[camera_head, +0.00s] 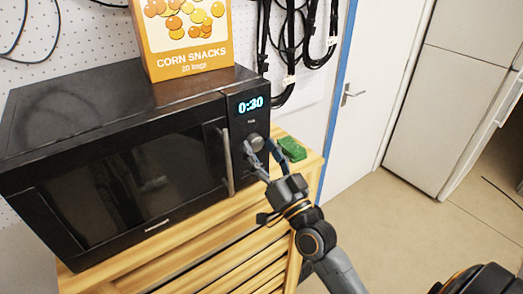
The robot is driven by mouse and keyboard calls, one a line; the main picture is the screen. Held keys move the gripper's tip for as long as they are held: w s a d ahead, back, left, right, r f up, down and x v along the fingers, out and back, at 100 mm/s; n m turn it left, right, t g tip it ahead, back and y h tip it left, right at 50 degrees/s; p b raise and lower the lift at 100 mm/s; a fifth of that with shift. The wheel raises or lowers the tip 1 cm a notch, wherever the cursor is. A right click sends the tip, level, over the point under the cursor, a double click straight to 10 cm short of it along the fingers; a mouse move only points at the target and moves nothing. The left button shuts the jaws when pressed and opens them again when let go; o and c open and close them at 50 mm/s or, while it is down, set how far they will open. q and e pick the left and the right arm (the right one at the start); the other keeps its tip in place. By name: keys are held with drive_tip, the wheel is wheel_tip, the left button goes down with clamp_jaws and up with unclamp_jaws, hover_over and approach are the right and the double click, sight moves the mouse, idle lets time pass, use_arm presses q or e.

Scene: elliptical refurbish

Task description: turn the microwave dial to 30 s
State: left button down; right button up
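The black microwave (130,140) stands on a wooden cabinet, and its display (251,104) reads 0:30 in blue. The round grey dial (256,142) is on the control panel below the display. My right gripper (264,146) is at the dial, its fingers spread apart with one on the dial's left side and one to its right. I cannot tell whether the fingers touch the dial. My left gripper is not in view.
An orange corn snacks box (185,40) stands on the microwave. A green block (291,148) lies on the wooden cabinet (308,178) just right of the microwave. Black cables hang on the wall behind. A white door and open floor (400,210) are to the right.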

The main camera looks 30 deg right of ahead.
drive_tip(key=shift+s+f, duration=0.35)
drive_tip(key=shift+s, duration=0.15)
drive_tip(key=v, duration=1)
drive_tip(key=shift+s, duration=0.4)
drive_tip(key=shift+d, duration=0.1)
drive_tip(key=s+f+n+g+b, duration=0.15)
drive_tip(key=f+g+b, duration=0.3)
drive_tip(key=f, duration=1.95)
drive_tip(key=s+f+n+g+b, duration=0.1)
drive_tip(key=s+f+g+b, duration=0.35)
drive_tip(key=f, duration=2.05)
drive_tip(key=s+a+f+n+g+h+b, duration=0.1)
drive_tip(key=s+f+g, duration=0.25)
drive_tip(key=f, duration=0.55)
drive_tip(key=s+f+n+g+b, duration=0.1)
drive_tip(key=s+f+g, duration=0.3)
drive_tip(key=f, duration=0.5)
drive_tip(key=s+a+f+g+b, duration=0.1)
drive_tip(key=s+f+g, duration=0.1)
drive_tip(key=s+f, duration=0.4)
drive_tip(key=s+f+n+g+b, duration=0.1)
drive_tip(key=s+f+g+b, duration=0.1)
drive_tip(key=s+f, duration=0.5)
drive_tip(key=s+g, duration=0.1)
drive_tip(key=s, duration=0.5)
drive_tip(key=shift+a+h, duration=0.3)
drive_tip(key=shift+a, duration=0.05)
